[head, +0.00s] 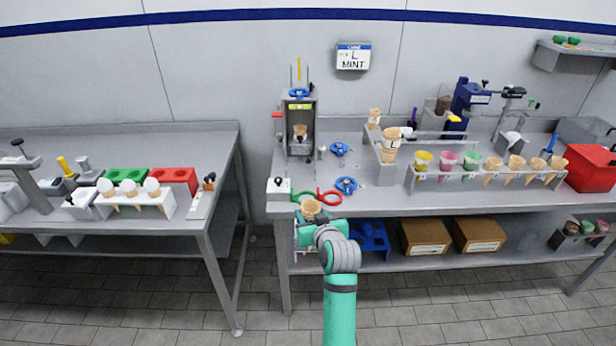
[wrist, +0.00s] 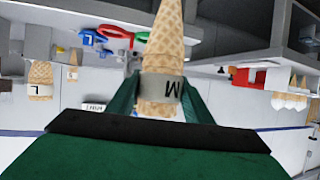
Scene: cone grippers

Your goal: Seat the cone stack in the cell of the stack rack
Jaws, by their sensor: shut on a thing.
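My gripper (head: 308,222) is at the front edge of the right bench, left of its middle. It is shut on a cone stack (head: 311,208). In the wrist view the stack (wrist: 166,42) sits between the green fingers (wrist: 158,98), with a pale band lettered M; that picture looks upside down. The grey stack rack (head: 386,172) seems to be the stepped holder on the bench, to the right of and beyond my gripper. A cone stack marked L (head: 390,150) stands at its near end and another stack (head: 374,118) at its far end. Any cell between them is unclear.
Red and green rings (head: 318,197) and blue-handled tools (head: 346,185) lie between my gripper and the rack. A press (head: 300,125) stands behind them. A holder with cups and cones (head: 485,180) is right of the rack. A wall sign (head: 352,57) reads L MINT.

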